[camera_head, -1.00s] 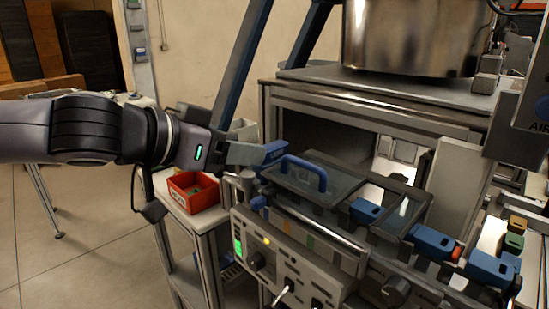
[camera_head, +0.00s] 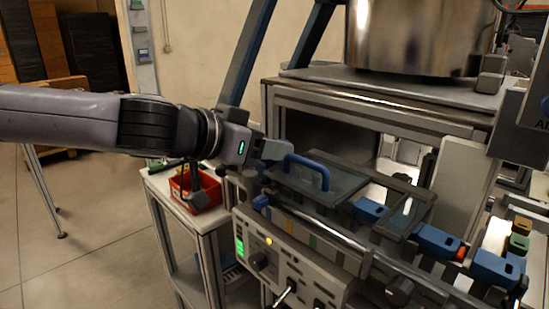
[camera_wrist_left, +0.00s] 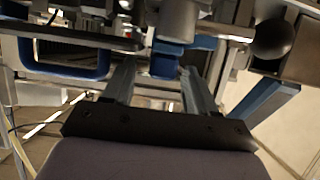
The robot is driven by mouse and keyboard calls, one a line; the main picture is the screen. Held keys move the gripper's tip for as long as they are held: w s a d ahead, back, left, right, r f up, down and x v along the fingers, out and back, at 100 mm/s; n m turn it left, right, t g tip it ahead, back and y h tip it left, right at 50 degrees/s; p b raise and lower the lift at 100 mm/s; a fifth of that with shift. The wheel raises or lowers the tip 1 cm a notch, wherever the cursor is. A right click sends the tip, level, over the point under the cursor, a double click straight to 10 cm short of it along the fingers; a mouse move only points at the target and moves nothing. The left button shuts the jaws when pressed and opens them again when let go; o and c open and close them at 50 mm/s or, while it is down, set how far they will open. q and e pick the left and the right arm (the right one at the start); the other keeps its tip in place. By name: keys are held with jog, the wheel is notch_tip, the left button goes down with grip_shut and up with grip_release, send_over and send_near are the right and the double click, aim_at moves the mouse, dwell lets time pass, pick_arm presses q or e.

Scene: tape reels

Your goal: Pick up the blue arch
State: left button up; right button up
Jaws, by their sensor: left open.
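The blue arch (camera_head: 324,173) is a rounded handle standing on a dark glass lid (camera_head: 345,187) of the machine. In the left wrist view a blue U-shaped bar, which looks like the arch (camera_wrist_left: 62,74), lies left of the fingers. My left gripper (camera_head: 277,150) is just left of the arch and apart from it. In the left wrist view its two fingers (camera_wrist_left: 157,78) are spread with a gap between them. A blue block (camera_wrist_left: 164,65) shows beyond this gap; I cannot tell if it lies between the fingertips. My right gripper is out of view.
A red bin (camera_head: 197,190) stands on a side table below my left arm. Several blue blocks, one of them at the right (camera_head: 495,268), line the machine's front rail. A control panel (camera_head: 280,265) faces forward. A large metal drum (camera_head: 412,38) stands behind.

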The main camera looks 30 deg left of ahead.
pick_arm(q)
grip_shut()
jog(key=shift+r, duration=0.15)
